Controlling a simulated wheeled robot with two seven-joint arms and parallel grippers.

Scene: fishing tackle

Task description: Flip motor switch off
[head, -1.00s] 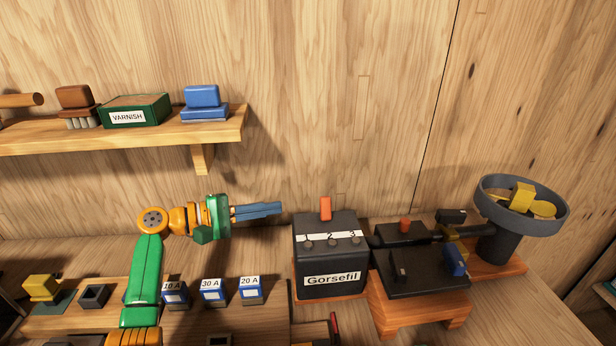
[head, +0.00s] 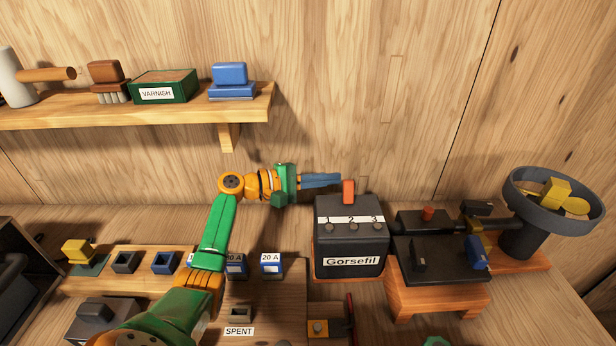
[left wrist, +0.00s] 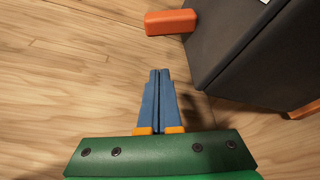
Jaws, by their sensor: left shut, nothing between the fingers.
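The dark box labelled Gorsefil (head: 350,240) stands on a wooden base, with marks 1, 2 and 3 on a white strip. An orange lever (head: 348,190) sticks up behind its top; it also shows in the left wrist view (left wrist: 170,22), beside the dark box wall (left wrist: 235,45). My left gripper (head: 338,180) is shut and empty, with its blue fingers just left of the lever in the head view. In the left wrist view the fingertips (left wrist: 159,72) point toward the lever, with a gap between. My right gripper is not in view.
Right of the box, a black unit with an orange-red knob (head: 428,213) and a blue part (head: 476,252) sits on a wooden stand. A fan in a grey ring (head: 520,212) stands farther right. A shelf (head: 180,112) hangs above left. Fuse blocks (head: 271,264) line the bench below.

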